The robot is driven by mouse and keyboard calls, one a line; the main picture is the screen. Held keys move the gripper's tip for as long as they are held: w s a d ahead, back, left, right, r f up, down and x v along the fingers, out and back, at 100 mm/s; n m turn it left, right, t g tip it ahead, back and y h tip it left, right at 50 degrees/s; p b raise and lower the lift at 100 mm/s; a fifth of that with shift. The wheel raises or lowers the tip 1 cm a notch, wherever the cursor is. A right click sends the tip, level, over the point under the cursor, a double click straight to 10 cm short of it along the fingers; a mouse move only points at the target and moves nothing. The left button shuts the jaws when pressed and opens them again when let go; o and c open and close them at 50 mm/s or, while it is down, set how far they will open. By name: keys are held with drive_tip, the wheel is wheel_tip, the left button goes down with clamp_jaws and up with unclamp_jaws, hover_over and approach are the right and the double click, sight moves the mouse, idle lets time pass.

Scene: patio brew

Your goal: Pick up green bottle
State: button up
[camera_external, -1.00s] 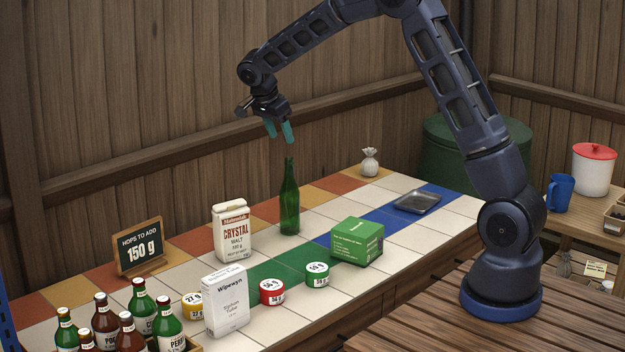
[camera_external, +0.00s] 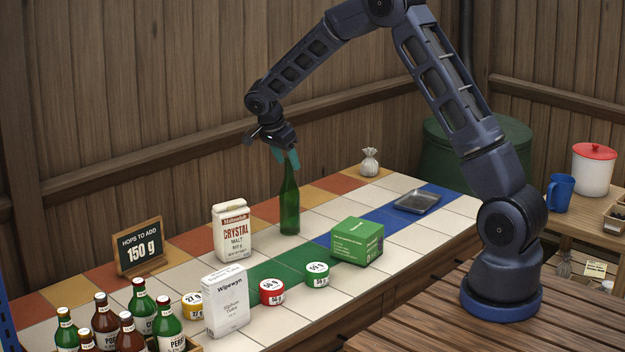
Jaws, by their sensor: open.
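The green bottle (camera_external: 289,210) stands upright on the tiled counter, near the middle of the external view. My gripper (camera_external: 287,160) has teal fingers and points down at the top of the bottle. The fingers are open and overlap the bottle's neck in the picture, hiding its mouth. I cannot tell whether they touch the glass or whether the neck lies between them.
Weight tins (camera_external: 272,292), a white carton (camera_external: 226,300) and several crated bottles (camera_external: 167,325) are in front. A metal tray (camera_external: 417,202) and small sack (camera_external: 370,162) lie farther right.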

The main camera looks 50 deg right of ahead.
drive_tip(key=x, duration=0.2)
drive_tip(key=shift+d+f, duration=0.15)
drive_tip(key=shift+f, duration=0.05)
clamp_jaws()
drive_tip(key=shift+r, duration=0.1)
